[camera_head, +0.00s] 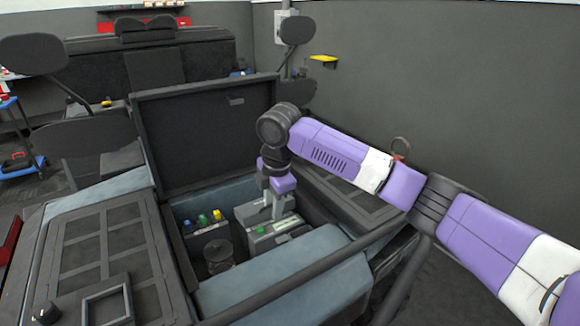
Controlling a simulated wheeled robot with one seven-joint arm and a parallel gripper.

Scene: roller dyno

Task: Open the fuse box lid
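A grey box (282,236) with a green mark and a pale strip sits inside the open compartment; I take it to be the fuse box. A lighter grey upright piece (248,213) shows beside it under my gripper; I cannot tell whether it is the lid. My gripper (277,207) points down into the compartment at this box, and its fingertips are at or just above the box's top. Whether the fingers touch the box, or are open or shut, is too small to tell. My purple and white arm reaches in from the right.
The large dark hatch (205,135) stands raised behind the compartment. Blue, green and yellow caps (203,220) and a dark round container (219,256) lie left of the box. A grey-blue front panel (285,275) and a diagonal dark bar (335,267) border the opening.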

